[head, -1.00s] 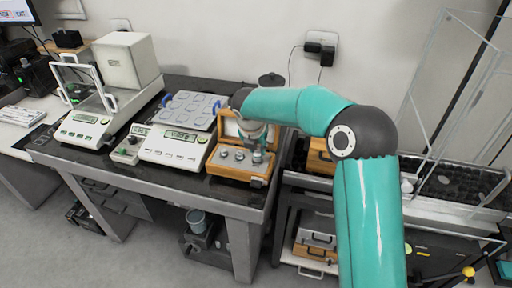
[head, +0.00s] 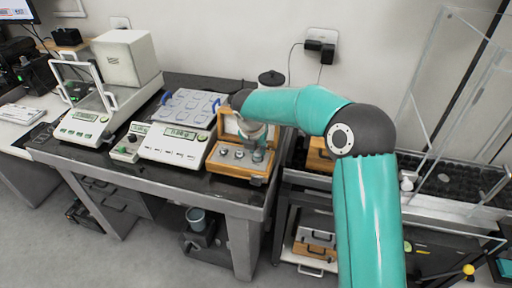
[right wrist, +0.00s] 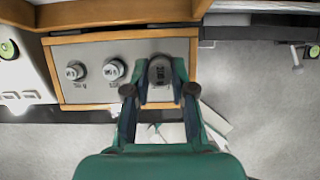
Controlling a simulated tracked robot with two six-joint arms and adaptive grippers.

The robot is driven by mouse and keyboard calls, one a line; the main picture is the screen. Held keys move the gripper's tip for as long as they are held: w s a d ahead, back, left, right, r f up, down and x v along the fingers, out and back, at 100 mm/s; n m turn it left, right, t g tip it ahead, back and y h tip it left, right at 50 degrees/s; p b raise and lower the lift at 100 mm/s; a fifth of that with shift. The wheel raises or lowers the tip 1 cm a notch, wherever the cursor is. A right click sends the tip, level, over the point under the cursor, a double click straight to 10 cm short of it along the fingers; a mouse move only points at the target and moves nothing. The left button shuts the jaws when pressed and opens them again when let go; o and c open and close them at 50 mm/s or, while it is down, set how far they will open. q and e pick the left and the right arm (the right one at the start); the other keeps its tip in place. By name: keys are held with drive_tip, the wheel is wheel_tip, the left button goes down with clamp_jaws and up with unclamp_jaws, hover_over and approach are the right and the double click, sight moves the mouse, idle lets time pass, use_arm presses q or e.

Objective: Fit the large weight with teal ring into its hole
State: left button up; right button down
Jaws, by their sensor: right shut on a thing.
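The wooden weight box (head: 231,171) stands open at the right end of the table in the head view. Its grey plate (right wrist: 95,50) fills the upper middle of the right wrist view. My right gripper (right wrist: 158,92) is shut on the large weight (right wrist: 160,72), a dark grey cylinder with lettering on top. It is at the right end of the plate. The teal ring cannot be made out, and the fingers and the weight's top hide the hole. In the head view the right gripper (head: 258,149) is over the box's right end. My left gripper is not in view.
Two smaller weights stand in the plate, left (right wrist: 75,72) and middle (right wrist: 113,69). A balance (head: 172,146) stands just left of the box, with a tray of clear pieces (head: 190,106) behind it.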

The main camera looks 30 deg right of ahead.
drive_tip(key=shift+f+b, duration=0.35)
drive_tip(key=shift+f, duration=0.35)
drive_tip(key=shift+f, duration=0.2)
drive_tip(key=c, duration=0.9)
unclamp_jaws()
drive_tip(key=shift+r, duration=0.1)
drive_tip(key=v, duration=1.1)
drive_tip(key=shift+r, duration=0.3)
